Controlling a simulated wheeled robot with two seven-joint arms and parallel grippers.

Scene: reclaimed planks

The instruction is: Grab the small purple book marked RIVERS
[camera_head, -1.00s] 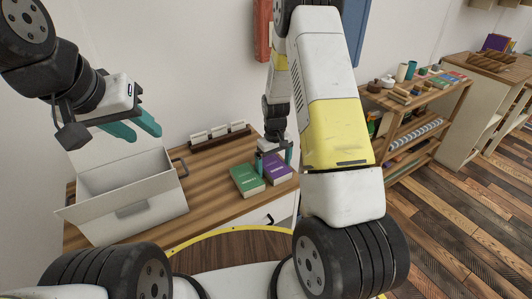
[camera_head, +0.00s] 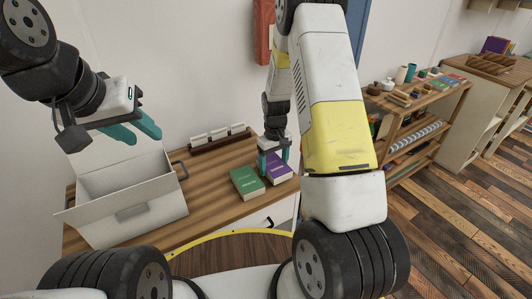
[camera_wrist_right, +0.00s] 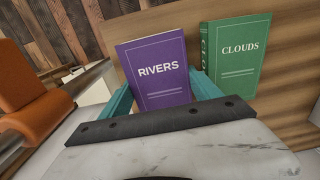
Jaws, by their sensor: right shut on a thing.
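The purple book marked RIVERS (camera_wrist_right: 158,72) lies on the wooden desk top, and it also shows in the head view (camera_head: 279,171). My right gripper (camera_head: 274,160) is shut on it, with a teal finger at each side of the book in the right wrist view (camera_wrist_right: 163,98). I cannot tell whether the book is clear of the desk. A green book marked CLOUDS (camera_wrist_right: 237,56) lies just beside it, and in the head view (camera_head: 246,183) it is to the left. My left gripper (camera_head: 148,133) is open and empty above the white box.
An open white box (camera_head: 130,206) stands on the desk (camera_head: 208,185) at the left. A dark rack with white cards (camera_head: 218,139) is at the desk's back. A wooden shelf (camera_head: 420,110) with several items stands to the right. An orange chair (camera_wrist_right: 28,85) shows in the right wrist view.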

